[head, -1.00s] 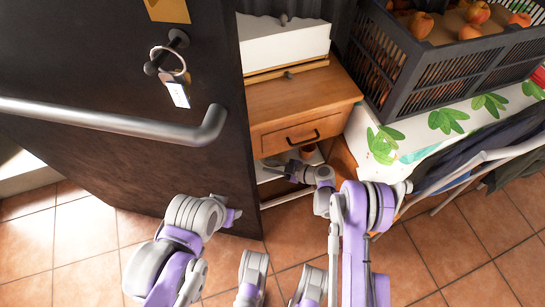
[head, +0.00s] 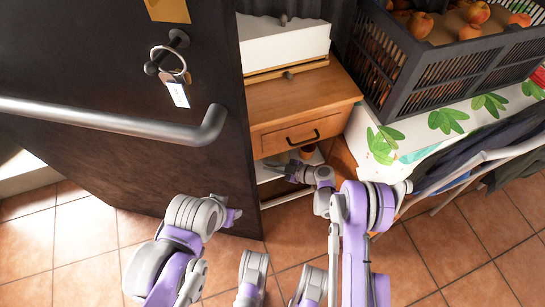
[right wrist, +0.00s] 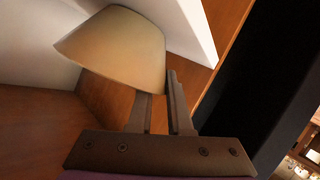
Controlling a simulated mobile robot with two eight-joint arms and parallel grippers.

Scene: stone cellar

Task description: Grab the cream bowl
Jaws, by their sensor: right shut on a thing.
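The cream bowl (right wrist: 112,48) shows large in the right wrist view, tilted in that picture. My right gripper (right wrist: 160,85) is shut on the bowl's wall near its rim, with one finger on each side. In the head view my right gripper (head: 283,169) reaches into the open space below the drawer of the wooden cabinet (head: 300,98). I cannot make out the bowl there. My left gripper (head: 232,216) is at the end of the left arm, beside the dark door, and its fingers are too unclear to read.
A dark door (head: 110,160) with a long bar handle (head: 110,118) stands close on the left. A small brown object (head: 308,151) shows under the drawer.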

